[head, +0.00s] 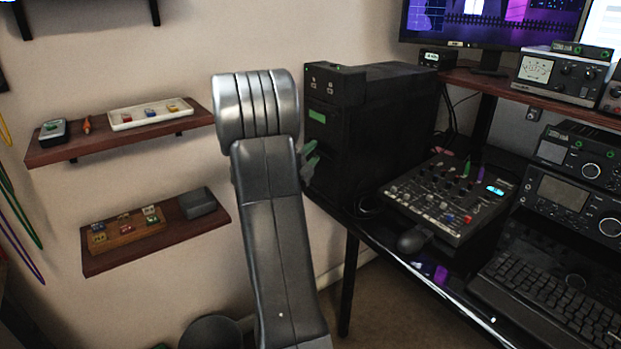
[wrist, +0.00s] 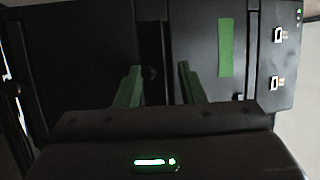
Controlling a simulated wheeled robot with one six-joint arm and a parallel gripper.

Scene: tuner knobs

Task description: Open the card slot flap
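The black computer tower (head: 385,125) stands on the desk, and its front face (wrist: 85,60) fills much of the wrist view. A green label (wrist: 226,48) is on that face; it also shows in the head view (head: 323,118). A dark vertical gap (wrist: 152,60) runs between panels left of the label in the wrist view. I cannot tell clearly which panel is the card slot flap. My gripper (wrist: 160,80) is open, with its green fingers apart on either side of the gap. In the head view my gripper (head: 309,160) is at the tower's front; contact is unclear.
A mixer (head: 450,195) and radio gear (head: 572,200) stand right of the tower. Two wall shelves with small items, an upper one (head: 80,150) and a lower one (head: 185,230), are at left. Two small ports (wrist: 278,60) are at the face's right end in the wrist view.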

